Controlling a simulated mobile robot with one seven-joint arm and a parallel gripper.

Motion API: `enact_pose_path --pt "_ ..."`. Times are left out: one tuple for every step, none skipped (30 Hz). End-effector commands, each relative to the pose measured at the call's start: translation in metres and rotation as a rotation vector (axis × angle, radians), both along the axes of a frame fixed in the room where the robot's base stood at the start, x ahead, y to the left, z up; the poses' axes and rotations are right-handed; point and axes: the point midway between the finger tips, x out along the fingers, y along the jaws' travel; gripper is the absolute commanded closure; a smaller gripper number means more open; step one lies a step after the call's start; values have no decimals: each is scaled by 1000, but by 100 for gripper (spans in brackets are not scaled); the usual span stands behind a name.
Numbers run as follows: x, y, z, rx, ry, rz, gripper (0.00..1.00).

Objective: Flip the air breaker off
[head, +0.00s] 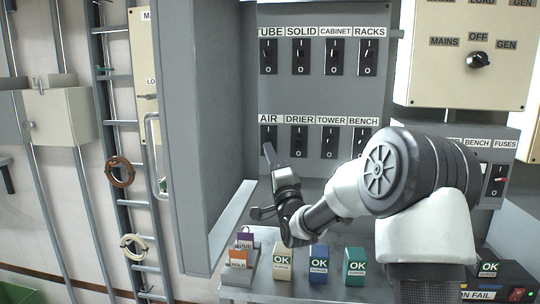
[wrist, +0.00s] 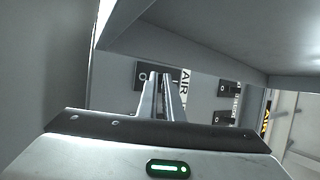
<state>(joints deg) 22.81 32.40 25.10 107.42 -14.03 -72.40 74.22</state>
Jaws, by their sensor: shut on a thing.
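The air breaker (head: 265,134) is a black switch under the AIR label on the grey panel, in the lower row at the far left. In the wrist view its black plate (wrist: 141,76) shows an O mark, with the AIR label to its right. My gripper (head: 268,150) reaches up to it, and a finger covers part of the switch in the head view. In the wrist view the fingertips (wrist: 160,76) are close together over the plate, shut on the switch's toggle. The toggle is hidden by the fingers, so I cannot tell its position.
The DRIER breaker (head: 299,140) is just right of the air breaker. An open cabinet door (head: 192,130) stands close on the left of my gripper. Several coloured tags and blocks, including a blue OK block (head: 319,259), stand on the shelf below.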

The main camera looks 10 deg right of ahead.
Motion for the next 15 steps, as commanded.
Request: enact_pose_path --pt "0 1 -1 -2 1 1 89" --pt "0 1 -1 -2 1 1 84" --pt "0 0 -1 -1 1 0 77" --pt "0 0 -1 -1 1 0 75" --pt "0 0 0 -1 1 0 75" --pt "0 0 0 0 1 1 75" --pt "0 0 0 0 1 1 75" --pt "0 0 0 0 1 1 75" --pt "0 0 0 0 1 1 75" --pt "0 0 0 0 1 1 75" --pt "0 0 0 0 1 1 75" --pt "0 0 0 0 1 0 75" --pt "-1 0 -1 0 1 0 75" --pt "-2 0 -1 0 2 0 75" --pt "-5 -1 -2 -1 2 0 75"
